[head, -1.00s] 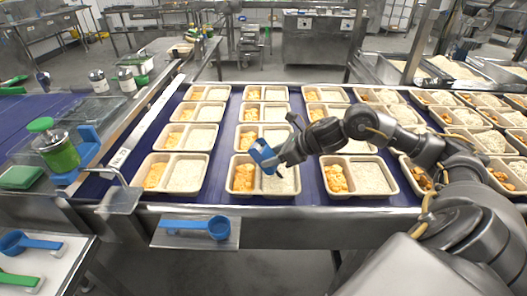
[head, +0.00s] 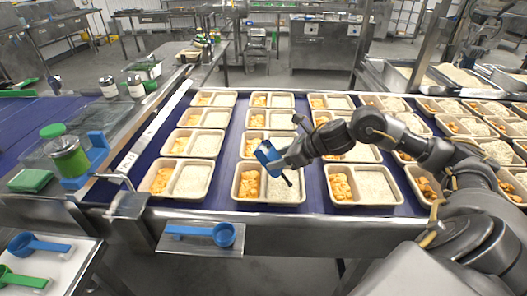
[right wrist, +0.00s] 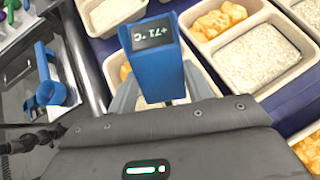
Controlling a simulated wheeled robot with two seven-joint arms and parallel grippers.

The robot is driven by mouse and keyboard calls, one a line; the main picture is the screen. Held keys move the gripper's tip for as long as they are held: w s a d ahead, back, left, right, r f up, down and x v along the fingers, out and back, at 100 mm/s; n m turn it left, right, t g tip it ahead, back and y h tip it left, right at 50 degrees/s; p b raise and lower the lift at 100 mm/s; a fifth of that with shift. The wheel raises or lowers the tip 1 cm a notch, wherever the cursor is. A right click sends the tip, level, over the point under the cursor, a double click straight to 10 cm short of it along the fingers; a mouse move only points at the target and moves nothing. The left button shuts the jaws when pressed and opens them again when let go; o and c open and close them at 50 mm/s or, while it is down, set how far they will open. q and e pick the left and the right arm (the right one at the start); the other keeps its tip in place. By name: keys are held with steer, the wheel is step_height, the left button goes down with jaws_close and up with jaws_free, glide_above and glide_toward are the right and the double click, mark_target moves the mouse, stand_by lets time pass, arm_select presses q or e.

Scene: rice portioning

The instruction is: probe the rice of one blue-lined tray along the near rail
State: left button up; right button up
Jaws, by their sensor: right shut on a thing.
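My right gripper (head: 277,160) is shut on a blue probe thermometer (head: 266,153), above the middle tray of the nearest row. Its fingers flank the thermometer (right wrist: 158,62) in the right wrist view, and its display reads +71 °C. A thin dark probe slants down over the rice (head: 279,191) of that beige tray (head: 268,201); I cannot tell whether its tip is in the rice. Orange food (head: 249,184) fills the left compartment. No blue lining shows on the trays; the belt (head: 222,180) beneath them is blue. My left gripper is not in view.
Similar trays stand close on both sides, a left tray (head: 160,195) and a right tray (head: 364,203). A metal rail (head: 300,222) runs along the belt's near edge, with a blue scoop (head: 224,235) on a small shelf. A green-lidded jar (head: 68,157) stands left.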

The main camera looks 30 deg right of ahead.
step_height(320, 180, up, 7)
steer(key=p, duration=0.4)
steer(key=shift+f, duration=0.1)
